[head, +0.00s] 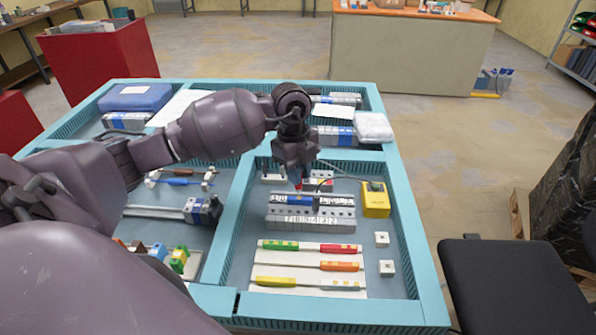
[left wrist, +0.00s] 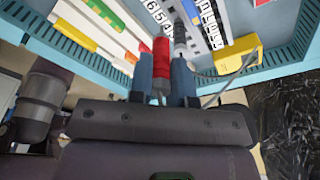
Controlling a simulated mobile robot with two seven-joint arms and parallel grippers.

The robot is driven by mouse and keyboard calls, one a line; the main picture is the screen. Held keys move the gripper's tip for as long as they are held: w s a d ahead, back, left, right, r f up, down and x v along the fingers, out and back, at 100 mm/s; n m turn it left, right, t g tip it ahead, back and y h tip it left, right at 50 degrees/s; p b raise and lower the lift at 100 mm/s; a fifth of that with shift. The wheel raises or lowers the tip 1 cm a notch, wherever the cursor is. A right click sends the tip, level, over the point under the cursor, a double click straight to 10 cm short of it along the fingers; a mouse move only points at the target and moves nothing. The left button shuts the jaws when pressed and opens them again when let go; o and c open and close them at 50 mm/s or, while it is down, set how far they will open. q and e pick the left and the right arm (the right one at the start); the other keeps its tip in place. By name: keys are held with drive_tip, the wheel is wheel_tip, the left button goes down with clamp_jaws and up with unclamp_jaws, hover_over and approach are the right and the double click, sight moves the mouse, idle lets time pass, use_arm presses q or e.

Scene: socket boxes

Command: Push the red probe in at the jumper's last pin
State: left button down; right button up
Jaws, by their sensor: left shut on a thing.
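My left gripper (head: 297,178) is shut on the red probe (head: 298,184), just above the terminal block in the right-hand bay of the tray. In the left wrist view the probe (left wrist: 160,58) stands between the two fingers (left wrist: 162,85). A grey metal tip shows beside it. The terminal block (head: 310,222) has a numbered white strip along its front and a row of dark and blue parts (head: 302,200) along its top. The jumper and its last pin cannot be made out. Whether the probe tip touches the block cannot be told. My right gripper is not in view.
A yellow meter (head: 376,199) with a grey cable stands right of the block. Two small white sockets (head: 382,239) sit at the right. The teal tray walls (head: 405,235) edge the bay.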

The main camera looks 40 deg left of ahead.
sight(298, 190)
use_arm(q)
drive_tip(key=shift+w+a+f, duration=0.1)
drive_tip(key=shift+a+f, duration=0.05)
drive_tip(key=shift+a, duration=0.05)
drive_tip(key=shift+d+f+b, duration=0.15)
drive_tip(key=shift+f+b, duration=0.55)
drive_tip(key=shift+f, duration=0.1)
wheel_tip(298, 190, down, 4)
drive_tip(key=b, duration=0.2)
drive_tip(key=shift+r+b, duration=0.15)
drive_tip(key=shift+b, duration=0.25)
drive_tip(key=shift+r, duration=0.25)
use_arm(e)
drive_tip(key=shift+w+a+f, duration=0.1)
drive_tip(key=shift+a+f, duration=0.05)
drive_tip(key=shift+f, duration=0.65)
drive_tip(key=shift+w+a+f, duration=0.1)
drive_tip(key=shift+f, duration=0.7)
use_arm(q)
drive_tip(key=shift+p, duration=0.35)
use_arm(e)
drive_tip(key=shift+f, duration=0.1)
use_arm(q)
drive_tip(key=shift+f, duration=0.45)
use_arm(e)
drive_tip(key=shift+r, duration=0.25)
